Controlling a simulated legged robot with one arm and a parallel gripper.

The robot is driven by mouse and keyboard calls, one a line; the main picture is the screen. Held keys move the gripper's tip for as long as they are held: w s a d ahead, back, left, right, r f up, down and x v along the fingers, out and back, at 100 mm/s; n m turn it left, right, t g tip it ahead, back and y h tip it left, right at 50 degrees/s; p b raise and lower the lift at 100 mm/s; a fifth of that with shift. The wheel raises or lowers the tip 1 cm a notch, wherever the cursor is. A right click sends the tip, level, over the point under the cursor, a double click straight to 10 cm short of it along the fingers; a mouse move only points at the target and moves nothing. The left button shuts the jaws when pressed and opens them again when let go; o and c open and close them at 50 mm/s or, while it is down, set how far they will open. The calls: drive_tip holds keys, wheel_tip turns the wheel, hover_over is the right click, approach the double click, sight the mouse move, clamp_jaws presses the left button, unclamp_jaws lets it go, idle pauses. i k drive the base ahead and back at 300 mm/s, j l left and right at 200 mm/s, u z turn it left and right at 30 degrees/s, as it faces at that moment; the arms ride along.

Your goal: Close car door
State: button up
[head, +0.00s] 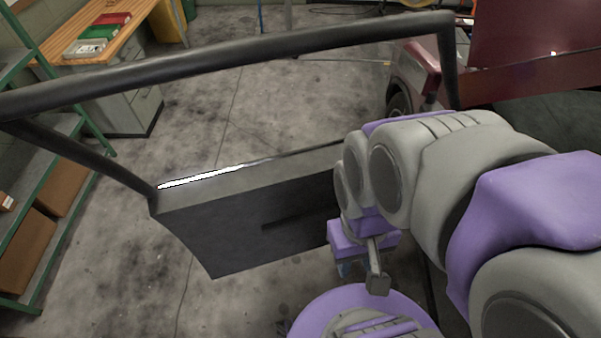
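A dark grey car door (245,235) with a black window frame (250,65) stands open in front of me, spanning the left and middle of the head view. I see its inner-looking dark panel and a lit strip along its upper edge. My arm reaches in from the right, with my gripper (374,268) low, just right of the door panel's visible right end. I cannot tell whether it touches the door. Its fingers are small and partly hidden, so their opening is unclear. The door's right end is hidden behind my arm.
A red car (535,45) stands at the back right. A green metal shelf (40,200) with brown boxes (25,248) is at the left. A wooden workbench (110,40) with coloured trays is at the back left. The concrete floor beyond the door is clear.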

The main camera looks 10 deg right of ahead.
sight(239, 218)
drive_tip(key=i, duration=0.4)
drive_tip(key=k+j, duration=0.1)
drive_tip(key=k, duration=0.4)
drive_tip(key=i+j+z, duration=0.15)
drive_tip(key=j, duration=0.85)
drive_tip(key=j+z, duration=0.15)
drive_tip(key=j, duration=0.9)
drive_tip(key=j+z, duration=0.2)
drive_tip(key=j, duration=0.8)
drive_tip(key=k+j+z, duration=0.15)
drive_tip(key=j, duration=0.9)
